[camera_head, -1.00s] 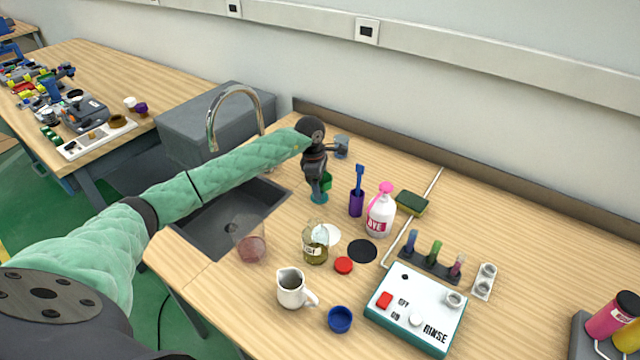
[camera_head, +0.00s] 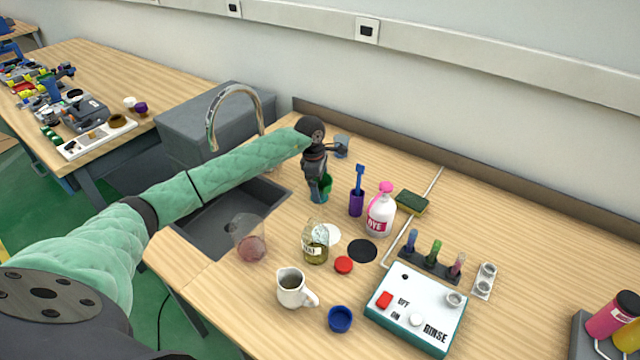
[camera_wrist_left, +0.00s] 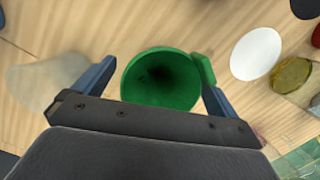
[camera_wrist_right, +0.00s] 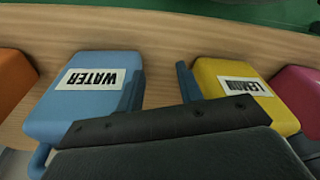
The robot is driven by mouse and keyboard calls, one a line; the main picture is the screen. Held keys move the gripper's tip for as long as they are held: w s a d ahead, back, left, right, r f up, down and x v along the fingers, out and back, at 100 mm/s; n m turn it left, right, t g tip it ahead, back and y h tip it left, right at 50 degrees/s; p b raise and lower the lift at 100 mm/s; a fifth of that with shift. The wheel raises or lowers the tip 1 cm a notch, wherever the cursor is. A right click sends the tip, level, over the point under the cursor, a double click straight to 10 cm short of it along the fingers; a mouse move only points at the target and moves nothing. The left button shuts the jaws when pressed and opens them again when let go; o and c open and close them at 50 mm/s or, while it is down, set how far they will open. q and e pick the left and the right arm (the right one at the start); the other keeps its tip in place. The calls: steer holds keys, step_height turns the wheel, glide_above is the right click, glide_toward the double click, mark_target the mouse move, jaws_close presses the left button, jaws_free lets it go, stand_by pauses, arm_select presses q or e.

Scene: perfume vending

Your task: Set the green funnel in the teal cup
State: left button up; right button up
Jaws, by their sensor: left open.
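The green funnel (camera_head: 326,187) stands at the back of the bench, right of the sink, partly hidden by my left gripper. The teal cup (camera_head: 319,199) shows only as a sliver directly below it; the funnel appears to sit in its mouth. In the left wrist view the funnel (camera_wrist_left: 162,80) is seen from above, its round mouth between my spread fingers and its tab at the right finger. The cup is hidden there. My left gripper (camera_head: 320,185) is open around the funnel. My right gripper (camera_wrist_right: 158,88) is open and empty between the WATER and LEMON containers.
A blue brush in a purple holder (camera_head: 356,203) and a pink-topped dye bottle (camera_head: 380,215) stand to the right. A grey cup (camera_head: 342,146) is behind the gripper. A clear beaker (camera_head: 249,240), jar (camera_head: 315,245) and white mug (camera_head: 291,289) are nearer. The sink (camera_head: 215,225) lies left.

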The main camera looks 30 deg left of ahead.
arm_select(q)
steer(key=shift+r, duration=0.2)
steer(key=r+b, duration=0.1)
steer(key=r, duration=0.1)
steer(key=r+b, duration=0.1)
steer(key=r, duration=0.1)
steer(key=a+r, duration=0.1)
steer(key=shift+s+r+b, duration=0.1)
steer(key=shift+r+b, duration=0.3)
steer(key=shift+a+r, duration=0.1)
steer(key=shift+r, duration=0.7)
arm_select(e)
step_height(320, 180, up, 8)
steer(key=a, duration=0.2)
steer(key=shift+f+g, duration=0.15)
steer(key=shift+g, duration=0.25)
